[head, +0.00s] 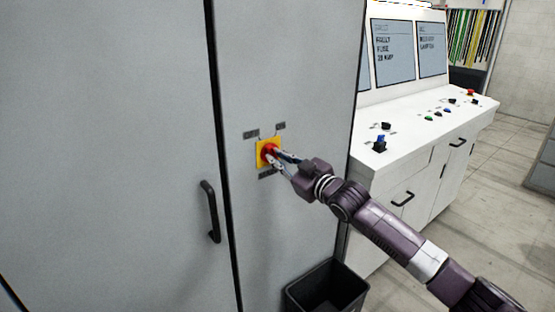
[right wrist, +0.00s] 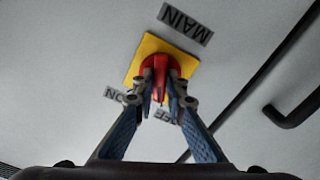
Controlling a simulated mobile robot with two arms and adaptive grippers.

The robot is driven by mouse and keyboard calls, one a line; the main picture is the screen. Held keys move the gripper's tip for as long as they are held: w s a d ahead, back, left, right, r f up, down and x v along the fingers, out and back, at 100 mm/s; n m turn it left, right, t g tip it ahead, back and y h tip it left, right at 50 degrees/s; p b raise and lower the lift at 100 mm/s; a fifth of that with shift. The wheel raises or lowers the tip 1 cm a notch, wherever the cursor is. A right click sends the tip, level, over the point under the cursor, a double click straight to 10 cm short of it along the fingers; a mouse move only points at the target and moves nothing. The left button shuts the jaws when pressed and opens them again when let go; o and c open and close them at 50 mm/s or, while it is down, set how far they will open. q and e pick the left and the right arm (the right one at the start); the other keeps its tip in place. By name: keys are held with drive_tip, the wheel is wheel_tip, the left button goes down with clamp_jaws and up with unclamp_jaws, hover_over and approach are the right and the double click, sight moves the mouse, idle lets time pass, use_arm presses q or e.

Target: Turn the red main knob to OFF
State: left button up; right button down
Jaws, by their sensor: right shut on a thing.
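The red main knob (head: 267,151) sits on a yellow square plate (head: 261,163) on the front of a grey cabinet. My right gripper (head: 276,156) reaches it from the right and is shut on it. In the right wrist view the two fingers (right wrist: 161,100) close on the grip of the red knob (right wrist: 158,68), in front of the yellow plate (right wrist: 147,45). A MAIN label (right wrist: 186,24) shows there, with an ON label and a partly covered label that seems to read OFF beside the fingers. My left gripper is not in view.
The grey cabinet (head: 110,120) has a black door handle (head: 210,211) left of the knob. A black bin (head: 327,287) stands below on the floor. A white console (head: 425,135) with buttons and screens stands to the right.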

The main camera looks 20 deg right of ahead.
drive_tip(key=shift+n, duration=0.6)
drive_tip(key=c, duration=2)
unclamp_jaws()
drive_tip(key=shift+o, duration=0.2)
drive_tip(key=v, duration=1.2)
